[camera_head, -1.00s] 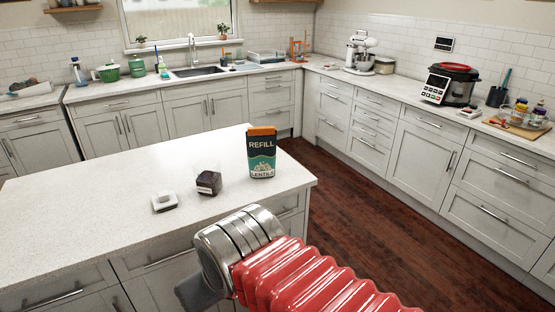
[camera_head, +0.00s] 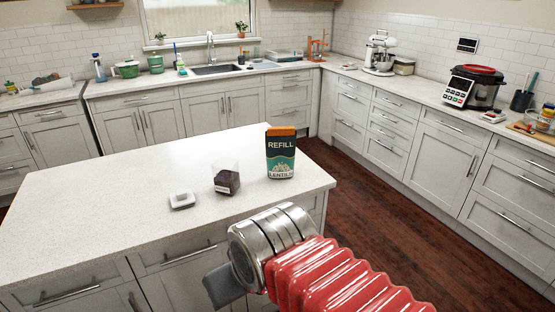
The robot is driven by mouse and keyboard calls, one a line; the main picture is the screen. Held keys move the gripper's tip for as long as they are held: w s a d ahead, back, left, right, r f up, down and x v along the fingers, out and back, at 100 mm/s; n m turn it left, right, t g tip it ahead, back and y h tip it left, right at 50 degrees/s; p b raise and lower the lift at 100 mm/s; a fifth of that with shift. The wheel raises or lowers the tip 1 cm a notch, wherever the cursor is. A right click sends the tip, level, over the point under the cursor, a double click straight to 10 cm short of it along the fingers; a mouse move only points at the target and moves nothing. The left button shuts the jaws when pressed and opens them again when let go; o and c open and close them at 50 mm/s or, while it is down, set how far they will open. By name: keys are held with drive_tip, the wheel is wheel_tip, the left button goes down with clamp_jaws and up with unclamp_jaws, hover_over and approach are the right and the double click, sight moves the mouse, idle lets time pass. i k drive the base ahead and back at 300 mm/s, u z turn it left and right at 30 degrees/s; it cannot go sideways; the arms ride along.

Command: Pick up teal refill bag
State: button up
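The teal refill bag (camera_head: 280,155) stands upright on the white island counter near its right corner. It has an orange top, a dark band reading "REFILL" and a teal lower part with a pale picture. My red ribbed arm with a metal cuff reaches in from the bottom, below and in front of the bag and apart from it. A dark grey part at its end, seemingly my gripper (camera_head: 223,286), shows left of the cuff. Its fingers cannot be made out, so I cannot tell if it is open or shut.
A clear box with dark contents (camera_head: 227,181) and a small white item (camera_head: 182,200) stand left of the bag on the island counter (camera_head: 90,215). The counter's left part is clear. Dark wooden floor (camera_head: 400,215) lies right of the island, before the cabinets.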

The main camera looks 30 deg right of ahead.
sight(280, 150)
drive_tip(key=u, duration=0.05)
drive_tip(key=i, duration=0.95)
drive_tip(key=z, duration=0.1)
